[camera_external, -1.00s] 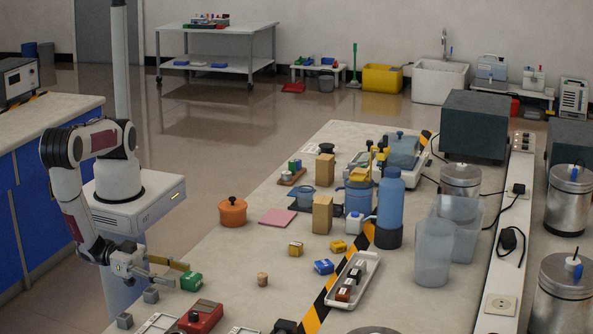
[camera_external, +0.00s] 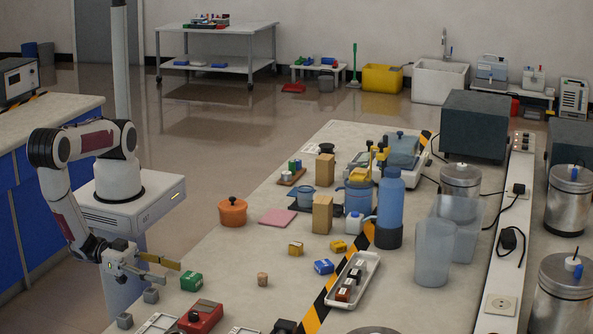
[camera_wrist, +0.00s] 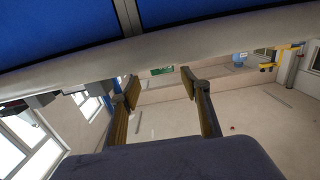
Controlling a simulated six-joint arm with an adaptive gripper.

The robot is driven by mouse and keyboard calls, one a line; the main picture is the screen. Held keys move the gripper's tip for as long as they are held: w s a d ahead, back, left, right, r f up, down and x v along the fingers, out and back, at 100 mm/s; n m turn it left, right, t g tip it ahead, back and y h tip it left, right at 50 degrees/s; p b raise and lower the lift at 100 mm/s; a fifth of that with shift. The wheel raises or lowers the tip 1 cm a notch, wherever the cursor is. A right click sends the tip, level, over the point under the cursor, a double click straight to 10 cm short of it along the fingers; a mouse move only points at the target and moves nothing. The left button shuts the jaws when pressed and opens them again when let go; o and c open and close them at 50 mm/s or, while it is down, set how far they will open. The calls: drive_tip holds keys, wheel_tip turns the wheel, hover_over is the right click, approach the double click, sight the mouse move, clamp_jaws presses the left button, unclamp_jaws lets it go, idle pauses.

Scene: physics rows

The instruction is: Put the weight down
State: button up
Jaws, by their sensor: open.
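My gripper (camera_external: 172,273) is open and empty at the near left edge of the bench, just left of a green block with a pale label (camera_external: 191,281). The block rests on the bench top, apart from the fingers. Two small grey cubes (camera_external: 150,296) (camera_external: 125,321) sit below the gripper in the picture. I cannot tell which of these is the weight. In the wrist view my spread fingers (camera_wrist: 160,85) have nothing held between them, and a small green thing (camera_wrist: 162,71) shows beyond them.
A red device (camera_external: 201,316) lies in front of the green block. An orange pot (camera_external: 233,212) is behind. Bare bench top (camera_external: 225,262) lies between them.

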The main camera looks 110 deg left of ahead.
sight(186, 275)
drive_tip(key=shift+o, duration=0.6)
drive_tip(key=shift+a, duration=0.1)
drive_tip(key=shift+w+r, duration=0.25)
drive_tip(key=shift+w+r+n+g+y, duration=0.8)
drive_tip(key=shift+w+r+n+g, duration=1.2)
drive_tip(key=shift+r, duration=2.3)
drive_tip(key=s+f+m+g, duration=0.1)
drive_tip(key=s+f+m+g+h, duration=0.1)
drive_tip(key=f, duration=0.1)
drive_tip(key=s+f+m, duration=0.1)
drive_tip(key=m, duration=0.1)
drive_tip(key=shift+f+g+h, duration=0.3)
drive_tip(key=shift+f+g, duration=0.1)
drive_tip(key=shift+w+f, duration=0.1)
drive_tip(key=shift+x, duration=1.15)
